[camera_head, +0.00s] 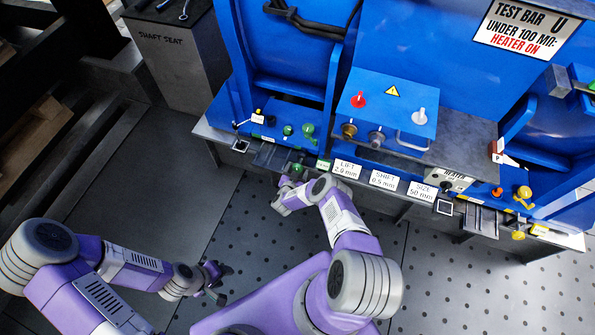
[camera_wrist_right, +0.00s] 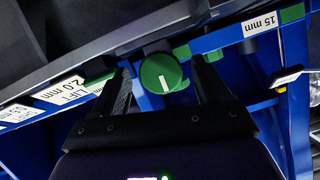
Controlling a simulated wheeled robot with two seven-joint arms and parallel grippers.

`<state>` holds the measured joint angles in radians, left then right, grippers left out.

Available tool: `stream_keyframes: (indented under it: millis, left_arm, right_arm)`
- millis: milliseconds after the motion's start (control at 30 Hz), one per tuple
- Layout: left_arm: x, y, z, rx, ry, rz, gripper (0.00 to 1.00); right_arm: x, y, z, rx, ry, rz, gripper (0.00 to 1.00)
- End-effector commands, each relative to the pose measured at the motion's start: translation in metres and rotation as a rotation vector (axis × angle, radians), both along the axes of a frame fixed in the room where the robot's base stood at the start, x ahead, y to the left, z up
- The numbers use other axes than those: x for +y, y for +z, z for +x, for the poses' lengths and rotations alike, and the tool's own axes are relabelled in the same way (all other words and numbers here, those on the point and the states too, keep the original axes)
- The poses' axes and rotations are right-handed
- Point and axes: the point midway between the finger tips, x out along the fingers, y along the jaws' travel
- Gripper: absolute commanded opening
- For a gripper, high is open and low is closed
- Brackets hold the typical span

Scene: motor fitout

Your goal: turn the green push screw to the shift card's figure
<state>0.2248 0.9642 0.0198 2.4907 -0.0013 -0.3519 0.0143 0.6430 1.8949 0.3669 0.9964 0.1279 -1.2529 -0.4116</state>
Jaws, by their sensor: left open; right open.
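A round green knob (camera_wrist_right: 160,73) with a white line on its face is in the right wrist view; I take it as the green push screw. The line stands near upright, slightly tilted, in that view. My right gripper (camera_wrist_right: 163,85) is open, one finger on each side of the knob; I cannot tell whether they touch it. In the head view, my right gripper (camera_head: 284,192) is at the bench's front edge, below a green knob (camera_head: 297,168). The shift card (camera_head: 383,180) reads 0.5 mm. My left gripper (camera_head: 221,284) is open and empty above the floor.
The lift card (camera_head: 346,170) reads 2.0 mm and the size card (camera_head: 421,191) reads 50 mm. A 15 mm label (camera_wrist_right: 261,24) shows in the wrist view. More green knobs (camera_head: 288,130) stand behind. A blue box (camera_head: 388,105) with red and white knobs stands to the right.

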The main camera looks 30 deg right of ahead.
Motion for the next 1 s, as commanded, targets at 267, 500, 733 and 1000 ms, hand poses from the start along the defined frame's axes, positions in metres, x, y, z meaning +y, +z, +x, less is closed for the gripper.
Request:
stream_keyframes:
  millis: [267, 500, 733, 1000]
  left_arm:
    - [0.0, -0.014, 0.0, 0.0, 0.0, 0.0, 0.44]
    - [0.0, -0.013, 0.0, 0.0, 0.0, 0.0, 0.44]
    - [0.0, -0.013, 0.0, 0.0, 0.0, 0.0, 0.44]
    - [0.0, -0.013, 0.0, 0.0, 0.0, 0.0, 0.44]
  right_arm:
    - [-0.014, -0.009, 0.014, 0.0, 0.001, 0.001, 0.76]
    - [-0.014, -0.008, 0.015, 0.001, 0.001, 0.002, 0.76]
    - [-0.014, -0.008, 0.015, 0.001, 0.001, 0.002, 0.42]
    - [-0.014, -0.008, 0.015, -0.003, 0.002, 0.004, 0.22]
